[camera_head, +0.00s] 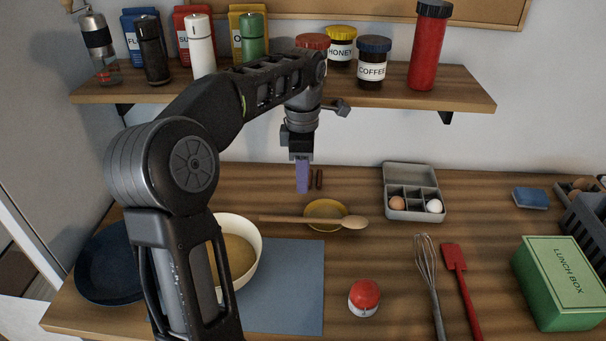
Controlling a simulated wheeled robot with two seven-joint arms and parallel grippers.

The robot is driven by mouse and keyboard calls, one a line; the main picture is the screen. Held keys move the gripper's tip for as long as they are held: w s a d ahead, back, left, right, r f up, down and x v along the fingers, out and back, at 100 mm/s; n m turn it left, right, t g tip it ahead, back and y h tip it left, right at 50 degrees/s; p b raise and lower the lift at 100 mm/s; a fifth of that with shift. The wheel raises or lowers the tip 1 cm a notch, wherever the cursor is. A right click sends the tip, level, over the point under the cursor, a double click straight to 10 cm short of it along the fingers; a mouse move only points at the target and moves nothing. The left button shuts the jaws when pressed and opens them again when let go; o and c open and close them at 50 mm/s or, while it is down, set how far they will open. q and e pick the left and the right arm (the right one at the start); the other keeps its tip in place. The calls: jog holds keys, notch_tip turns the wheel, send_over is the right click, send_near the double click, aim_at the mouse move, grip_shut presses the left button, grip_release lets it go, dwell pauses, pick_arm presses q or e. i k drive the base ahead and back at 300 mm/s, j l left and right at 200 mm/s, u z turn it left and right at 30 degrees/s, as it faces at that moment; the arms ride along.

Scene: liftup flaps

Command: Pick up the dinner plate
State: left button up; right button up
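A dark blue round dish (100,274), which looks like the dinner plate, lies at the left end of the wooden counter. My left arm and a cream bowl (256,262) stand to its right, and the arm hides some of that area. My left gripper (303,176) points down over the back middle of the counter, far to the right of the dish and apart from it. Its purple fingers show side-on as one block, so I cannot tell whether they are open. Small dark brown pieces (318,179) are just beside the fingertips. My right gripper is not in view.
A wooden spoon (290,219) lies across a small yellow dish (325,210). An egg box (412,194), red-topped timer (364,298), whisk (430,280), red spatula (458,270) and green lunch box (560,284) stand right. A shelf (350,95) overhangs the back.

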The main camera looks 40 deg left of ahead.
aim_at(105, 274)
jog(key=k, duration=1.5)
